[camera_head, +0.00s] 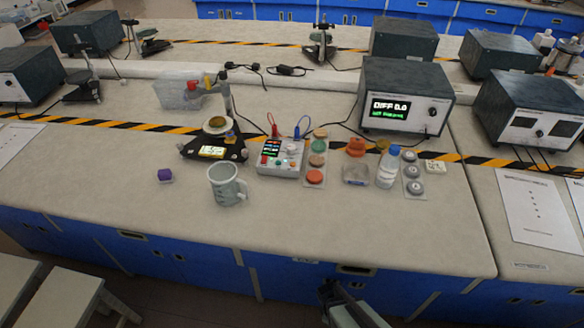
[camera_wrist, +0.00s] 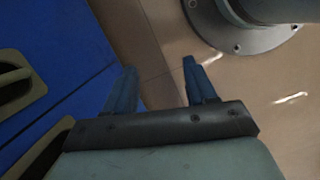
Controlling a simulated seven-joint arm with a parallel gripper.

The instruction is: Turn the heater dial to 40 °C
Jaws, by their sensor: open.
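A dark box (camera_head: 405,95) stands at the back right of the bench in the head view. Its screen reads DIFF 0.0 above a green line too small to read, and a round knob (camera_head: 432,112) sits at the right of its front. A small white control box (camera_head: 280,158) with lit displays and small knobs stands left of it. I cannot tell which knob is the heater dial, and no 40 °C mark is readable. My gripper (camera_wrist: 159,67) is open and empty in the wrist view, over the floor beside blue cabinets, well away from these boxes.
The bench's front strip (camera_head: 330,228) is clear. Red and blue leads rise from the control box.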

